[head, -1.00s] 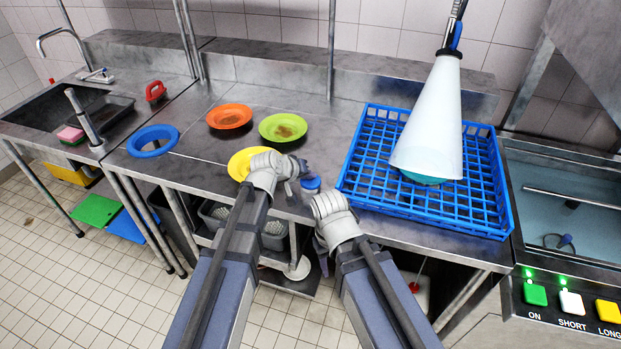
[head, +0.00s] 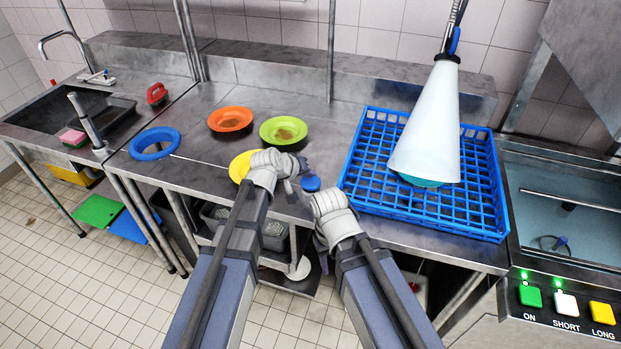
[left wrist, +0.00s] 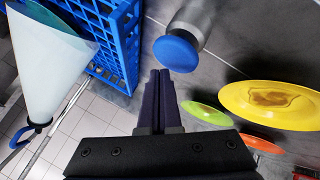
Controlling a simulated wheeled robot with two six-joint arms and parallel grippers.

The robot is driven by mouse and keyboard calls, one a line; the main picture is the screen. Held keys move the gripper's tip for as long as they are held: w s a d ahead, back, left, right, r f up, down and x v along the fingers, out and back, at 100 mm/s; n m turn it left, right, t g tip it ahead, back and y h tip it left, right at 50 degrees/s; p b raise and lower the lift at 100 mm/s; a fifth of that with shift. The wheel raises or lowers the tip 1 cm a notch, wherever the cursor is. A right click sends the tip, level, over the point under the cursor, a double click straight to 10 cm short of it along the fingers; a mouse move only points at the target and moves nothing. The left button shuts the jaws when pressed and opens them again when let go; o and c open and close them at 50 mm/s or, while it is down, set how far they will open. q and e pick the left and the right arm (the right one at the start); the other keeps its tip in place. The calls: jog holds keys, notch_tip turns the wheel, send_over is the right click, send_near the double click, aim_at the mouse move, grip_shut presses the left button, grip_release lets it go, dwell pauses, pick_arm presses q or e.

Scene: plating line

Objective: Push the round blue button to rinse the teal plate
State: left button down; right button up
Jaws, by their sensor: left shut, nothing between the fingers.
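The round blue button (head: 311,183) is at the counter's front edge. In the left wrist view, the blue button (left wrist: 177,54) is a disc on a grey cylindrical housing. My left gripper (head: 294,183) is shut and empty, just left of the button in the head view. In the left wrist view, its fingertips (left wrist: 160,74) end close beside the disc; I cannot tell whether they touch it. The teal plate (head: 418,182) is in the blue rack (head: 478,207), mostly hidden by a pale white spray cone (head: 428,125). My right gripper (head: 322,252) hangs low, mostly hidden behind its wrist.
Orange (head: 230,118), green (head: 284,130) and yellow (head: 242,164) plates with brown stains lie on the counter, left of the rack. A blue ring (head: 155,143) is farther left. A control panel (head: 562,318) with green, white and yellow buttons is at the lower right.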

aim_at(309, 183)
pick_arm(q)
notch_tip(309, 183, up, 5)
jog(key=p, duration=0.5)
dwell(0.5)
dwell(0.4)
jog(key=s+a+f+m+g+y, duration=0.2)
jog(key=s, duration=0.6)
jog(key=s+a+f+m+g+y, duration=0.1)
jog(key=s+f+g+y, duration=0.1)
jog(key=s, duration=0.7)
jog(key=s+a+f+m+g+y, duration=0.2)
jog(key=s+g, duration=0.1)
jog(key=s, duration=0.5)
jog(key=shift+s+a+f+m+g+y, duration=0.3)
jog(key=shift+s+g+y, duration=0.1)
dwell(1.4)
